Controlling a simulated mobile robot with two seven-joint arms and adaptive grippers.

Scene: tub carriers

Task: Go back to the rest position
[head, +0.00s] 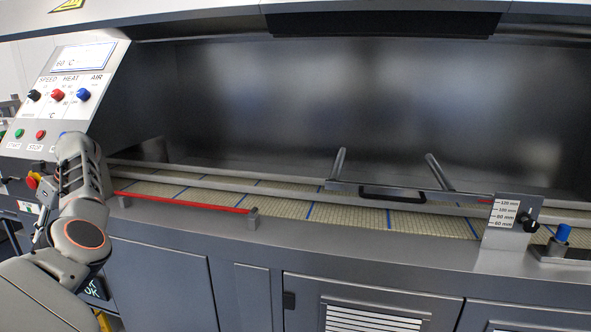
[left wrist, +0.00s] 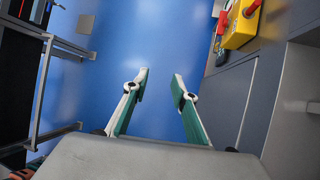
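My left arm comes in from the left in the head view, in front of the machine's left end. My left gripper shows in the left wrist view (left wrist: 158,84). Its two fingers are apart with nothing between them, over the blue floor (left wrist: 150,40). In the head view its fingertips are hard to make out behind and beside the arm. My right gripper is not in view.
The grey machine (head: 350,270) has a mesh conveyor belt (head: 340,213), a red bar (head: 180,202) and a control panel (head: 65,90) with knobs. A yellow box with a red button (left wrist: 240,24) is close to my left gripper. A metal rack (left wrist: 45,80) stands at left.

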